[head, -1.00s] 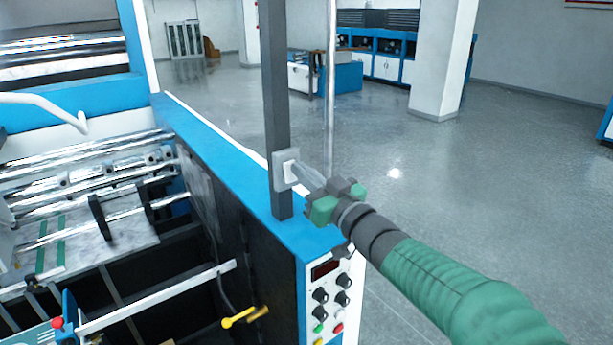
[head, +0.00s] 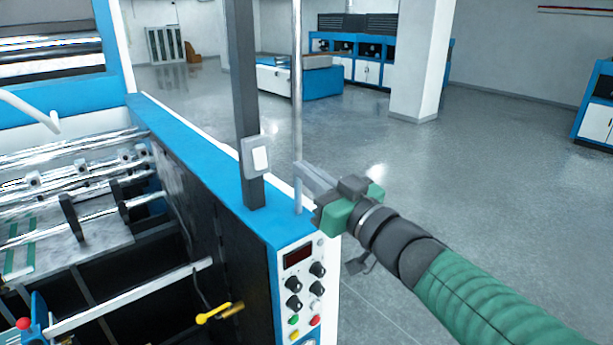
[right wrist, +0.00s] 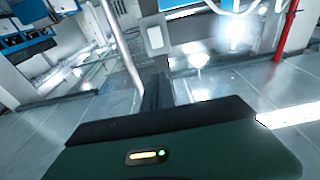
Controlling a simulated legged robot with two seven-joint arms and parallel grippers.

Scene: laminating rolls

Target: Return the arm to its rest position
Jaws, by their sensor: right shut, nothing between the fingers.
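My right arm comes in from the lower right in the head view, in a green sleeve. Its gripper (head: 305,180) is shut and empty, its fingers pointing up and left. It is in the air to the right of the white rocker switch (head: 260,158) on the dark post, apart from it. In the right wrist view the switch (right wrist: 155,37) shows ahead of the dark gripper body, and the fingers (right wrist: 157,95) show as a narrow dark shape. My left gripper is not in view.
The blue machine side (head: 185,150) with its control panel (head: 303,285) stands close to my right gripper. A thin metal pole (head: 297,80) rises just behind the fingers. A yellow handle (head: 213,313) sticks out below. Open grey floor (head: 500,170) lies to the right.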

